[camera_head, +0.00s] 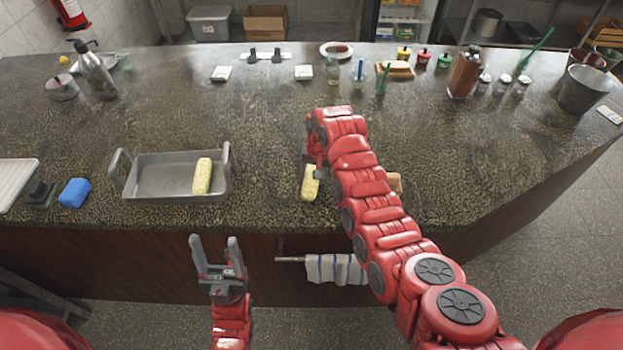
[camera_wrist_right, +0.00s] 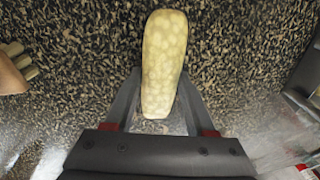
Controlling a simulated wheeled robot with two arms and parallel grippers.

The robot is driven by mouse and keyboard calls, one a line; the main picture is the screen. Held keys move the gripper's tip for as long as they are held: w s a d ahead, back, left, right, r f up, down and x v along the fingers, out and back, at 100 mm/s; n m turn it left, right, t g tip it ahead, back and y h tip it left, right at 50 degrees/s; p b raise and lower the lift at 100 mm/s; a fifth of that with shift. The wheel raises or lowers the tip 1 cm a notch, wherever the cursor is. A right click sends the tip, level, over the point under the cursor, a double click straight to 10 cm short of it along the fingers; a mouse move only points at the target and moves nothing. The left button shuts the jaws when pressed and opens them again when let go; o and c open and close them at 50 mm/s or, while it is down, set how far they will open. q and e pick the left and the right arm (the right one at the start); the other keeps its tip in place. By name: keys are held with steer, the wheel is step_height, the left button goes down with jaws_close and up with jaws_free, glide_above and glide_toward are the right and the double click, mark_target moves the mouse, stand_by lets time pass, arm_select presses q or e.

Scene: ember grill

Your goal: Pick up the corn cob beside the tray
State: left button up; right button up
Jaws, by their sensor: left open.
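A pale yellow corn cob (camera_head: 310,184) is on the counter to the right of the tray, partly covered by my right gripper. In the right wrist view the cob (camera_wrist_right: 164,60) lies lengthwise, its near end between the two fingers of my right gripper (camera_wrist_right: 160,78). The fingers are close along both sides of it; I cannot tell whether they press on it. A second cob (camera_head: 202,176) lies inside the metal tray (camera_head: 150,190), at its right end. My left gripper (camera_head: 217,243) is open and empty, in front of the counter edge.
A blue sponge (camera_head: 74,193) lies left of the tray. A tan object (camera_head: 394,182) is partly hidden behind my right arm. A striped towel (camera_head: 335,268) hangs on a rail at the counter front. Bottles and bowls stand along the back. The counter behind the tray is clear.

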jaws_close()
steer(key=shift+r, duration=0.1)
